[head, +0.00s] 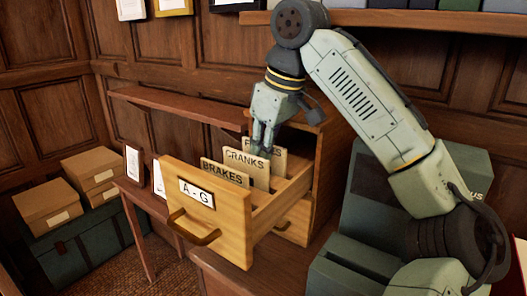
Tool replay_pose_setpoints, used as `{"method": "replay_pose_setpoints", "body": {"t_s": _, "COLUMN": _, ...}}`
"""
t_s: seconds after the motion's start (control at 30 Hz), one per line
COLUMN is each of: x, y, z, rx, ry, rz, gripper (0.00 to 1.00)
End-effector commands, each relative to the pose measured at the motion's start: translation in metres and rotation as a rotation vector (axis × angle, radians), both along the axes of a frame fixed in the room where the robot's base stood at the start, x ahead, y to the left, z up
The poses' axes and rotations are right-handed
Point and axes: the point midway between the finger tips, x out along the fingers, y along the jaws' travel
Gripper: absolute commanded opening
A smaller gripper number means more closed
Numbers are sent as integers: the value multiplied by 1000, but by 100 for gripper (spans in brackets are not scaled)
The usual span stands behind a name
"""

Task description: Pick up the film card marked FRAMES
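A wooden card drawer (223,237) marked A-G is pulled out of its cabinet. Upright cards stand in it: BRAKES (225,175) in front, CRANKS (246,164) behind it, and a third card (278,162) at the back. The third card's label starts with F and ends in ES; my gripper hides the middle letters. My gripper (263,148) points down over the drawer, its fingertips level with the tops of the rear cards. From this angle I cannot tell whether it touches a card or how far its fingers are apart.
The drawer's side wall (284,203) borders the cards on the right. A wooden shelf edge (420,21) runs above. A green machine (360,222) stands to the right of the cabinet. Brown boxes (47,205) sit at left on a dark trunk (85,242).

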Motion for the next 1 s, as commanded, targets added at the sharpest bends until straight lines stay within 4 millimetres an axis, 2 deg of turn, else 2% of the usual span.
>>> {"method": "replay_pose_setpoints", "body": {"t_s": 1.0, "x": 0, "y": 0, "z": 8, "rx": 0, "ry": 0, "rz": 0, "gripper": 0}}
